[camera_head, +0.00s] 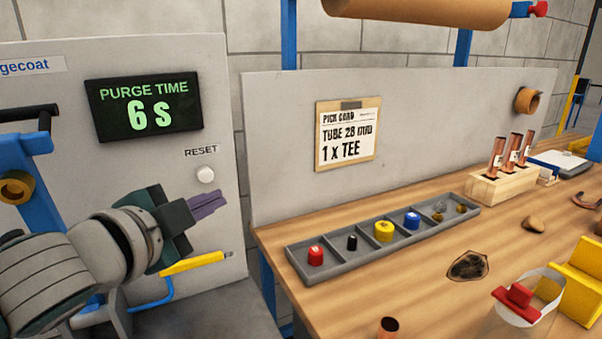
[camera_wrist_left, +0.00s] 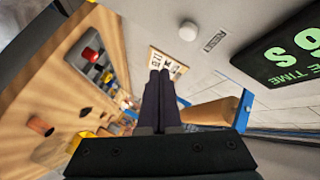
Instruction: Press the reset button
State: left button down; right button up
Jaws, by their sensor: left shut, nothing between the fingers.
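The white round reset button (camera_head: 205,175) is on the grey panel (camera_head: 75,85), just below the printed word RESET. It also shows in the left wrist view (camera_wrist_left: 188,31), above my fingertips in the picture. The display (camera_head: 144,108) on the panel reads PURGE TIME 6 S. My left gripper (camera_head: 222,196) is shut and empty. In the head view its fingertips appear a little below and right of the button. In the wrist view the fingers (camera_wrist_left: 161,75) are together and show apart from the button. My right gripper is not in view.
A wooden workbench (camera_head: 400,290) stands to the right, with a grey compartment tray (camera_head: 345,270) of coloured caps, a wooden block (camera_head: 500,187) holding copper tubes, and a pick card (camera_head: 347,135) on the backboard. A yellow handle (camera_head: 192,263) is below my left gripper.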

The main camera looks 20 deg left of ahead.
aim_at(205, 175)
pick_arm(q)
jog(key=shift+w+a, duration=1.55)
jog(key=shift+a, duration=0.25)
jog(key=shift+a, duration=0.1)
dwell(0.7)
jog(key=shift+w+a, duration=0.2)
jog(key=shift+w, duration=0.05)
jog(key=shift+w+a+b, duration=0.35)
jog(key=shift+a, duration=0.05)
dwell(0.8)
jog(key=shift+s, duration=0.1)
jog(key=shift+s+d+p, duration=0.4)
jog(key=shift+s+d, duration=0.15)
jog(key=shift+d, duration=0.1)
jog(key=shift+d, duration=0.1)
